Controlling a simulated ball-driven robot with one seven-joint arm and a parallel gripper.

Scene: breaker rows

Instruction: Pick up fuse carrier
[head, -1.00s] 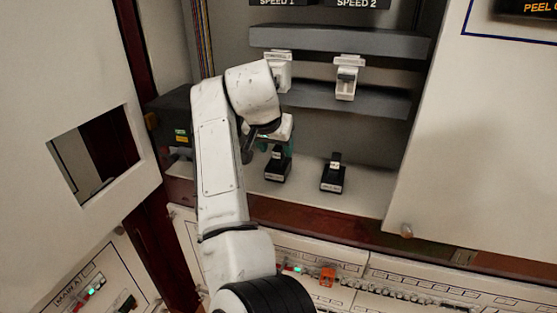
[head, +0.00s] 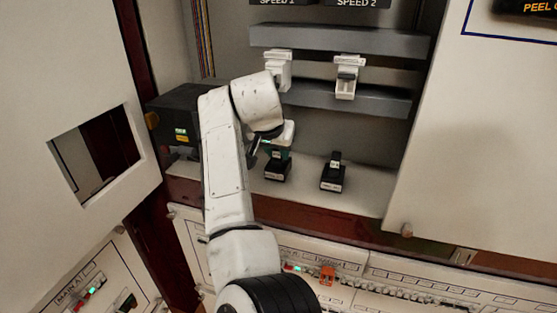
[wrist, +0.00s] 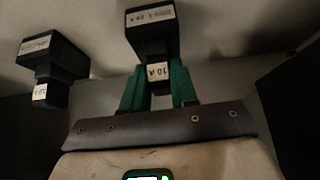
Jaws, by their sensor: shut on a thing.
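Two black fuse carriers with white labels stand on the pale cabinet floor in the head view. My gripper (head: 276,150) is at the top of the left fuse carrier (head: 278,171). In the wrist view, my green fingers (wrist: 156,88) are shut on the narrow end of this fuse carrier (wrist: 150,37), one on each side of its "10 A" label. Its base appears to rest on the cabinet floor. The other fuse carrier (head: 333,176) stands apart to the right, and it also shows at the left in the wrist view (wrist: 55,59).
Two white holders (head: 346,77) (head: 278,71) sit on grey rails (head: 375,101) above. A dark box (head: 183,115) with a green display stands left of my arm. A pale door panel (head: 465,140) bounds the right side.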

